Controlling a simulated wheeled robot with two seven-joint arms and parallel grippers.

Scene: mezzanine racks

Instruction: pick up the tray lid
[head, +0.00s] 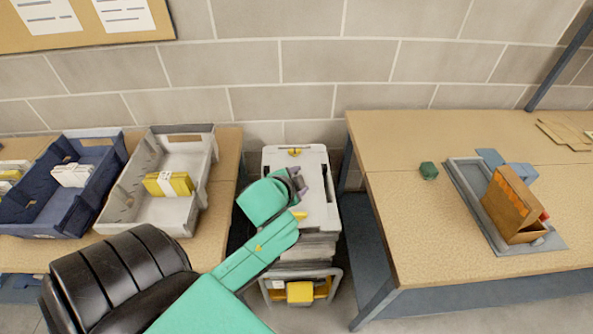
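The tray lid (318,212) is a pale grey rectangular lid with small yellow tabs. It lies flat on top of a stack of grey trays (307,248) between the two tables. My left arm, black and green, comes in from the lower left. Its gripper (301,184) is over the middle of the lid and hides part of it. I cannot tell whether the fingers touch the lid or how far apart they are. My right gripper is not in view.
The left table (222,190) bears a blue crate (28,222) and a grey crate (123,203) with banded bundles. A block wall stands close behind.

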